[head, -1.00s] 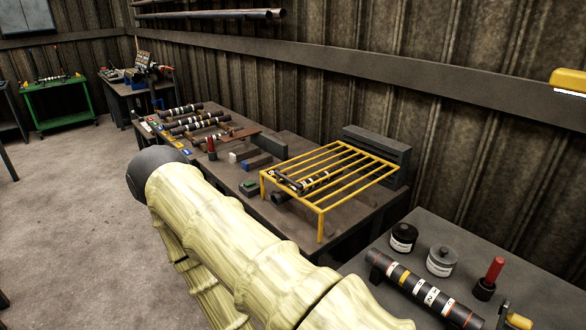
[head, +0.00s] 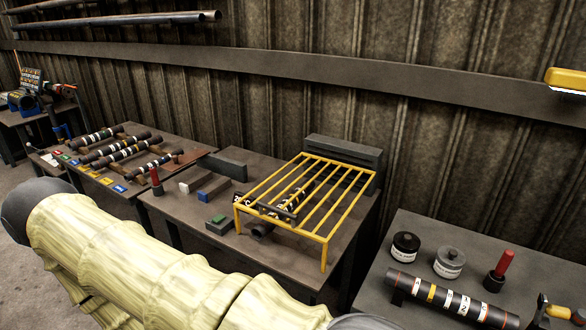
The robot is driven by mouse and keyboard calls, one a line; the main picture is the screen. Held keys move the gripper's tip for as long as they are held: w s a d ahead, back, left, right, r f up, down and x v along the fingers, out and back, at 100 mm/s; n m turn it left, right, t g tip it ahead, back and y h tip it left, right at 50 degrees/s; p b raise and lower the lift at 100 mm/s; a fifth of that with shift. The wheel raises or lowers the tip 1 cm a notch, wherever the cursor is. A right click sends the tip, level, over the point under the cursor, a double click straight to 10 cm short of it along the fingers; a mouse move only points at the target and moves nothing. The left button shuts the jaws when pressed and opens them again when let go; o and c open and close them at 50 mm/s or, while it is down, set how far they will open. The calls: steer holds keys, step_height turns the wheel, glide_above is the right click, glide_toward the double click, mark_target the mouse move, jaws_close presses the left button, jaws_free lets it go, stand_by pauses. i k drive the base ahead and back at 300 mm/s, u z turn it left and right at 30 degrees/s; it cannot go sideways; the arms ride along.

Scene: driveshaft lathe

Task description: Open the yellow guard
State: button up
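The yellow guard (head: 326,225) is a frame of parallel yellow bars. It lies flat over a dark shaft and fixture (head: 263,230) on the middle table (head: 290,262), so it is closed. A dark handle bar (head: 277,212) sits at its front left part. A dark grey block (head: 343,152) stands behind the guard. My arm, in a pale yellow cover, crosses the lower left of the view in front of the tables. My gripper is not in view.
A left table holds several banded shafts (head: 127,149). Small blocks (head: 215,188) and a red-handled tool (head: 155,177) stand left of the guard. The right table (head: 405,235) holds two round containers (head: 448,262), a red-handled tool (head: 503,265) and a banded shaft (head: 447,299).

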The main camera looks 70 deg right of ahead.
mark_target(262, 206)
steer(key=z, duration=0.15)
steer(key=k, duration=1.15)
steer(key=z, duration=1.3)
steer(key=i, duration=0.55)
steer(key=z, duration=0.05)
